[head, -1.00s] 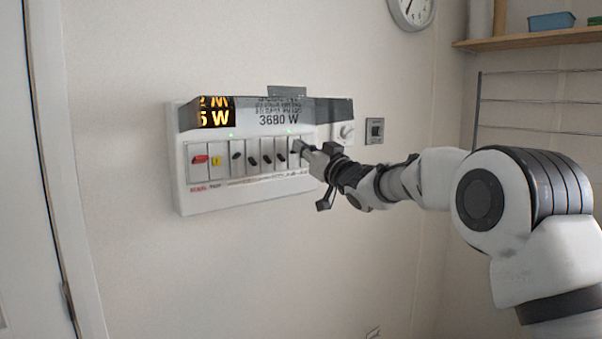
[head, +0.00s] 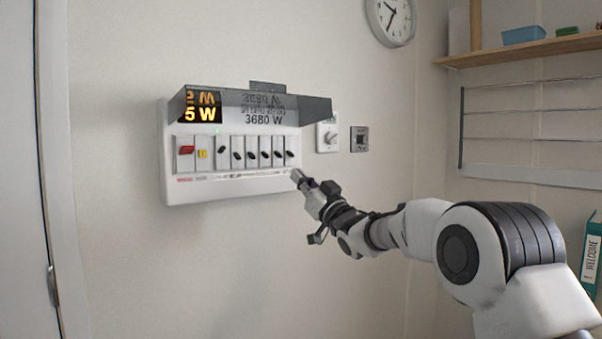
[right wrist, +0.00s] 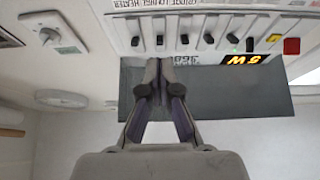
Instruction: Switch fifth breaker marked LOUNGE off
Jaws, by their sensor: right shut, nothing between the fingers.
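The white breaker panel (head: 235,186) is on the wall, with a row of black breaker levers right of a red switch (head: 186,150) and a yellow button (head: 202,153). The first black lever (head: 222,149) is up. The fifth lever (head: 277,154) sits low, level with its neighbours; in the upside-down right wrist view it is the second from the left (right wrist: 160,40). A LOUNGE label (right wrist: 175,4) is partly readable there. My right gripper (head: 298,176) is shut and empty, just below the panel's right end, apart from the levers; its fingertips (right wrist: 152,65) show in the wrist view. My left gripper is out of view.
A tinted cover (head: 290,105) juts out above the levers. A rotary knob (head: 328,136) and a wall socket (head: 360,139) are to the right. A shelf (head: 540,48) and wire rack (head: 540,111) are farther right. The wall below the panel is clear.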

